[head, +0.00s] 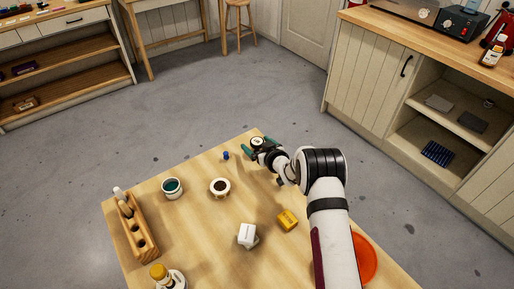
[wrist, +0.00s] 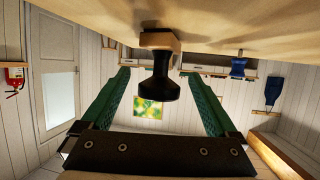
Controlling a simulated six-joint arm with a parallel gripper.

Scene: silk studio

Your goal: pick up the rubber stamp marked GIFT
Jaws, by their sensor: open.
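A rubber stamp with a black handle and a pale wooden block (wrist: 158,75) stands on the table, shown upside down in the wrist view. My gripper (wrist: 156,85) is open, with one green finger on each side of the stamp and visible gaps to both. In the head view my gripper (head: 259,147) is low at the table's far corner. A round pale top with dark marks (head: 257,141) shows between its fingers, seemingly the stamp's. The marks are too small to read, so I cannot tell whether it says GIFT.
A small blue object (head: 226,155) stands left of my gripper. The wooden table (head: 195,225) also holds a dark-filled cup (head: 220,194), a teal-filled jar (head: 172,194), a wooden rack (head: 145,246), a white block (head: 247,233), a yellow block (head: 287,221) and an orange bowl (head: 367,262).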

